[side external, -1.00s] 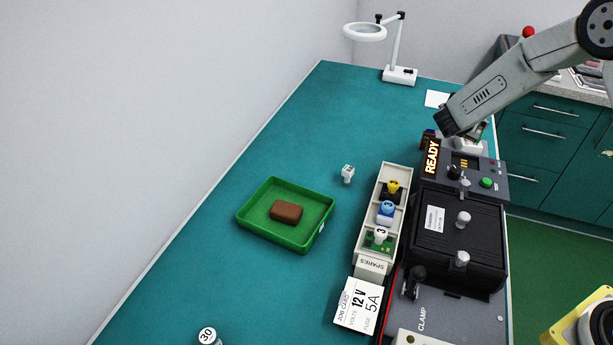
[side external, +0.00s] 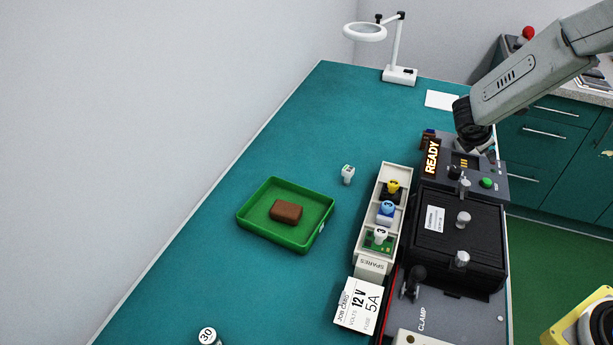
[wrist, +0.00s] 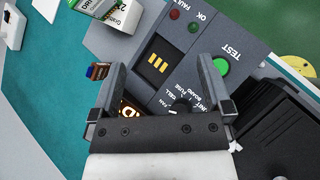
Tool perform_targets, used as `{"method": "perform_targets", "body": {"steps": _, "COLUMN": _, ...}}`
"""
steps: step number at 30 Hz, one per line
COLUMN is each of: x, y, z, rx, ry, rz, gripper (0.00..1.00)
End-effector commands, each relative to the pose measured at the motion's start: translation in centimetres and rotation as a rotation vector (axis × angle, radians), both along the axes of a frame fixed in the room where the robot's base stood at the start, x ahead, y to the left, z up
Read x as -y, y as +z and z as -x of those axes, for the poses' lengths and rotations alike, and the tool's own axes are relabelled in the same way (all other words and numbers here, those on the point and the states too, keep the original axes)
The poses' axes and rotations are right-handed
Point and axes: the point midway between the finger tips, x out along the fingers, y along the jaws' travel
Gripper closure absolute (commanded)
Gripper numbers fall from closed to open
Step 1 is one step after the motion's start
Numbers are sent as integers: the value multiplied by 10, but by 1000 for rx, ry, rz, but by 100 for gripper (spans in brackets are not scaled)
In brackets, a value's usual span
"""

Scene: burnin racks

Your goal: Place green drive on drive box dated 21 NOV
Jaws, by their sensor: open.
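I cannot make out a green drive or a box dated 21 NOV for certain in either view. In the wrist view, a white object with green parts and a printed label (wrist: 118,14) is cut off at the top edge; its text is only partly readable. My gripper (wrist: 161,68) is open with nothing between its fingers. It is over the grey test panel (wrist: 205,42), with a slot of gold contacts (wrist: 158,62) between and beyond the fingers. In the side view my gripper (side external: 474,148) is above the panel's far end, its fingers largely hidden.
A green tray (side external: 262,236) with a brown block (side external: 286,212) stands left. The SPARES rack (side external: 372,266) holds several small parts. A black clamp box (side external: 480,255) adjoins the panel. A magnifier lamp (side external: 398,75) stands at the back. The bench's left side is mostly clear.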

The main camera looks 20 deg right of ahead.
Motion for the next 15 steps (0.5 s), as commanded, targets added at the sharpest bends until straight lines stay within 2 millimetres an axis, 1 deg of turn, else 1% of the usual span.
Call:
{"method": "perform_targets", "body": {"steps": 1, "x": -8, "y": 1, "z": 11, "rx": 29, "ry": -55, "rz": -58, "gripper": 0}}
{"method": "perform_targets", "body": {"steps": 6, "x": -38, "y": -1, "z": 47, "rx": 129, "ry": -255, "rz": -252, "gripper": 0}}
{"method": "perform_targets", "body": {"steps": 15, "x": -91, "y": 1, "z": 98, "rx": 309, "ry": -632, "rz": -559, "gripper": 0}}
